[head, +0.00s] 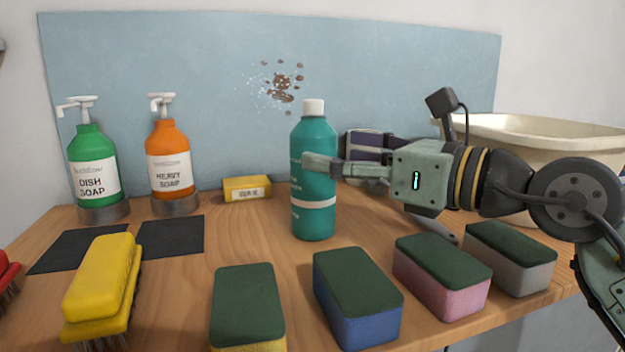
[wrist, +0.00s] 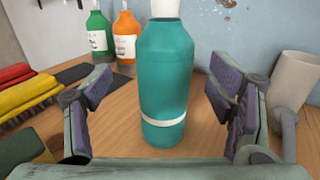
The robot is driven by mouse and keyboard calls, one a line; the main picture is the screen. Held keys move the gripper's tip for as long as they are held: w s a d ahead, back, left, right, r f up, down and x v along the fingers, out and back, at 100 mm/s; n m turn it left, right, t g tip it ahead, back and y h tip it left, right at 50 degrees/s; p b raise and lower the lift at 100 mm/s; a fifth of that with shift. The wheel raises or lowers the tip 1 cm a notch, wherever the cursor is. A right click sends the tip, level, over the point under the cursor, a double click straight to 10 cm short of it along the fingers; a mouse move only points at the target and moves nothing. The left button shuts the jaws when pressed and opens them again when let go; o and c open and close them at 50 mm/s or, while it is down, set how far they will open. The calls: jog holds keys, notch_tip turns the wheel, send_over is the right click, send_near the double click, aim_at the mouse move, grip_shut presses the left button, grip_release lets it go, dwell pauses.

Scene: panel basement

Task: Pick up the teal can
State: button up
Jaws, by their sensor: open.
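The teal can (head: 314,180) is a tall bottle-shaped container with a white cap and a white band. It stands upright on the wooden counter in the middle of the head view. In the wrist view the teal can (wrist: 166,85) stands centred between the two fingers, with its cap partly cut off by the top edge. My gripper (head: 340,165) comes in from the right, with one finger in front of the can and the other side partly behind it. In the wrist view my gripper (wrist: 165,105) is open, with a gap on each side of the can.
Several sponges, among them a blue one (head: 357,298), line the counter's front. A yellow brush (head: 102,285) lies front left. Green (head: 93,165) and orange (head: 170,160) soap bottles stand behind it. A yellow box (head: 247,189) sits at the back. A cream basin (head: 540,135) is at right.

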aim_at(313, 150)
jog(key=shift+f+x, duration=0.2)
jog(key=shift+x, duration=2.6)
jog(key=shift+w+d, duration=0.15)
jog(key=shift+d, duration=0.05)
jog(key=shift+c, duration=0.3)
jog(key=c, duration=1.6)
